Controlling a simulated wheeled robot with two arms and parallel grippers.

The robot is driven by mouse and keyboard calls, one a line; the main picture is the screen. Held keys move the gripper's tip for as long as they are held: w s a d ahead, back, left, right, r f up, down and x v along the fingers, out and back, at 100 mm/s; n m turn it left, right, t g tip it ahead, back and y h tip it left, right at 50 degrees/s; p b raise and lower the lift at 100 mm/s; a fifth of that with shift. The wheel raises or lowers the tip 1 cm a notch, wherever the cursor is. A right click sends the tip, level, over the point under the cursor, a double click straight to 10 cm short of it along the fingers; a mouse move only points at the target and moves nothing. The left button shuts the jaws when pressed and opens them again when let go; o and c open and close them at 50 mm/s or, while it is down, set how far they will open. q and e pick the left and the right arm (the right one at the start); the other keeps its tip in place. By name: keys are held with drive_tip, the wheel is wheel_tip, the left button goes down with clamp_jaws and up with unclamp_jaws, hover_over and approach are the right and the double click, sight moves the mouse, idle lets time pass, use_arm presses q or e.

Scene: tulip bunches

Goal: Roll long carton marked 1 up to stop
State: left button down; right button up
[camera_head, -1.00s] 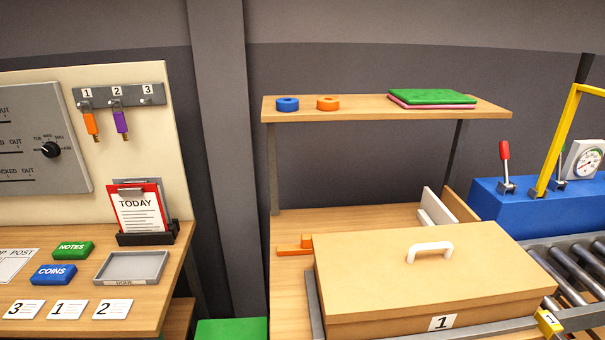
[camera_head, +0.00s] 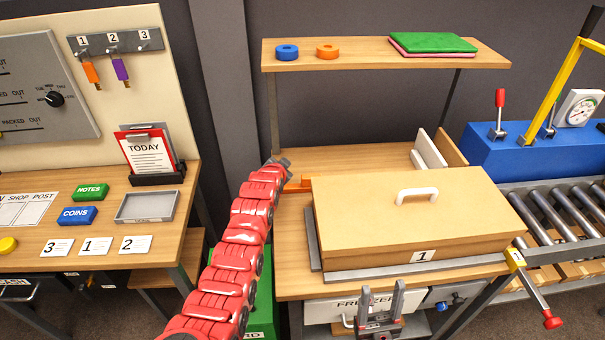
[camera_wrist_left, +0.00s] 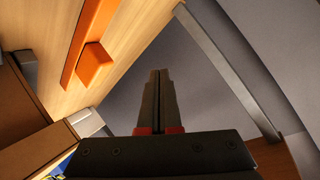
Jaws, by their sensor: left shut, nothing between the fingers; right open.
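The long brown carton marked 1 (camera_head: 400,218), with a white handle on its lid, rests on the wooden bench. A grey rail runs along its front. The roller conveyor (camera_head: 568,215) lies to its right. A yellow-ended lever with a red knob (camera_head: 530,280) is at the carton's front right corner; I cannot tell which part is the stop. My left gripper (camera_head: 284,163) is beyond the carton's back left corner, small in the head view; the left wrist view shows its fingers (camera_wrist_left: 158,100) shut and empty. My right gripper (camera_head: 380,308) is open and empty in front of the bench, fingers up.
An orange piece (camera_wrist_left: 92,62) lies on the wood near my left fingers. A shelf (camera_head: 380,55) stands above the bench's back. A blue machine (camera_head: 530,150) with levers and a gauge is at right. The left desk holds a grey tray (camera_head: 147,207) and cards.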

use_arm(q)
drive_tip(key=s+d+r+m+g+y, duration=0.1)
drive_tip(key=s+d+r+m+g, duration=0.1)
drive_tip(key=s+r+g, duration=0.4)
drive_tip(key=s+d+r+m+g+y, duration=0.1)
drive_tip(key=s+r+m+g, duration=0.4)
drive_tip(key=s, duration=0.9)
drive_tip(key=shift+d+r+m+g+y, duration=0.35)
drive_tip(key=shift+r+g+y, duration=0.35)
drive_tip(key=shift+r, duration=0.25)
drive_tip(key=shift+f, duration=0.1)
